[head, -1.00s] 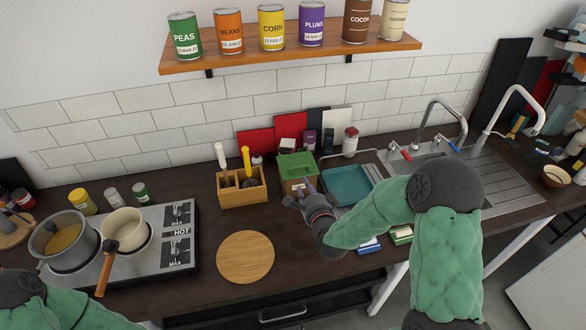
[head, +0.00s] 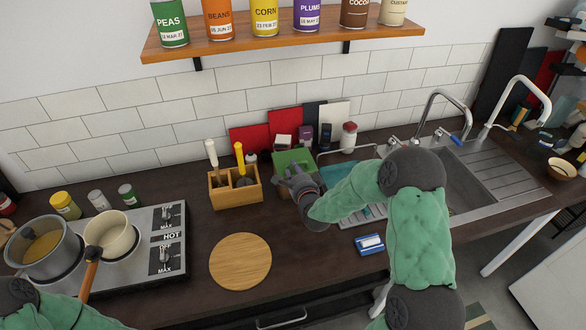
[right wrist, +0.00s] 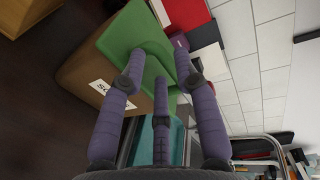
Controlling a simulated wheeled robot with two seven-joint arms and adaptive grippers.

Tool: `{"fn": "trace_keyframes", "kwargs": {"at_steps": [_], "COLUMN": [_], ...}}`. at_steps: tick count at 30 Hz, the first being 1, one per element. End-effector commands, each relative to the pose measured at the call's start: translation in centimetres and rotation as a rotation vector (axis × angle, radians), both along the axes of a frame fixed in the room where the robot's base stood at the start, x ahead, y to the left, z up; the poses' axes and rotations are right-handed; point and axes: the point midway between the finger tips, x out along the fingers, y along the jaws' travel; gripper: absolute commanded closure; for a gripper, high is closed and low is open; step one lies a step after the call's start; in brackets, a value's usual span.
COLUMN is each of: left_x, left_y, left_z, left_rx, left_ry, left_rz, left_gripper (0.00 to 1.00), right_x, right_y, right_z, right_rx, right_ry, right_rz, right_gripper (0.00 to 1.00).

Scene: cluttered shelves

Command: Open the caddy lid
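The caddy is a brown box with a green lid (head: 294,157), standing at the back of the counter; its box wall (right wrist: 85,75) with a partly hidden white label shows in the right wrist view. The lid (right wrist: 132,32) also shows there, with a raised green part between my fingers. The lid appears to lie on the box; a small gap cannot be ruled out. My right gripper (head: 287,174) is at the caddy's front right, overlapping the lid in view. Its fingers (right wrist: 158,62) are spread apart, at the lid's edge; contact is unclear. My left gripper is out of view.
A wooden utensil holder (head: 235,194) stands just left of the caddy. Red and dark panels (head: 250,139) and small jars are close behind. The teal tray and sink (head: 470,180) are to the right. A round board (head: 240,262) lies in front.

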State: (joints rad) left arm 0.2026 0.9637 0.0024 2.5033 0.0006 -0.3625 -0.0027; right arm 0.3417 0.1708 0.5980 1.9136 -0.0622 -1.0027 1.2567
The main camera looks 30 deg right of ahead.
Motion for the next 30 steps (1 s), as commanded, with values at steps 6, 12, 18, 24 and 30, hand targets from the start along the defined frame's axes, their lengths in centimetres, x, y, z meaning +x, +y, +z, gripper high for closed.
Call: {"fn": "trace_keyframes", "kwargs": {"at_steps": [6,12,18,24,30], "left_x": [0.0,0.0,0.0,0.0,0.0], "left_y": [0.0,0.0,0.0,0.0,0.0], "left_z": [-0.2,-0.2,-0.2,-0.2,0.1], "left_rx": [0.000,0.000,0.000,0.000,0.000], "left_ry": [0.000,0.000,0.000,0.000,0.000], "left_rz": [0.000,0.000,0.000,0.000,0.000], "left_gripper": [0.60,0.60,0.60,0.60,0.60], "right_x": [1.8,2.1,2.1,2.1,2.1], "right_y": [-0.4,-0.5,-0.5,-0.5,-0.5], "right_z": [-0.4,-0.5,-0.5,-0.5,-0.2], "right_rx": [0.000,0.000,0.000,0.000,0.003], "right_ry": [0.000,0.001,0.001,0.001,0.012], "right_rz": [0.000,0.000,0.000,0.000,0.000], "right_gripper": [0.69,0.69,0.85,1.00,1.00]}}
